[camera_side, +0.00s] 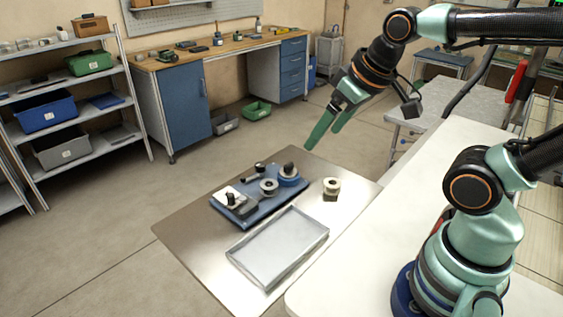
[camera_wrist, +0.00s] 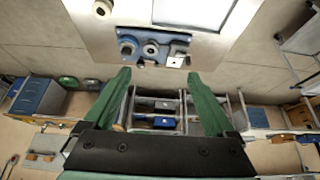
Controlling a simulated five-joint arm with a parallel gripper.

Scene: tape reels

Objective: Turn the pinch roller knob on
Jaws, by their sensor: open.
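A blue tape device (camera_side: 262,208) lies on the metal plate in the side view and carries several round parts. A pale reel (camera_side: 268,186) sits in the middle and a dark-topped blue reel (camera_side: 289,175) at the right. I cannot tell for certain which part is the pinch roller knob. In the wrist view the device (camera_wrist: 155,45) is beyond my fingertips. My gripper (camera_side: 324,129) is open and empty, high above the plate's far edge and apart from the device.
A grey tray (camera_side: 238,253) lies in front of the device. A separate pale reel on a dark base (camera_side: 331,189) stands at the plate's right. The metal plate (camera_side: 185,232) is bare at left. A white table (camera_side: 420,185) adjoins it; shelves and a workbench stand behind.

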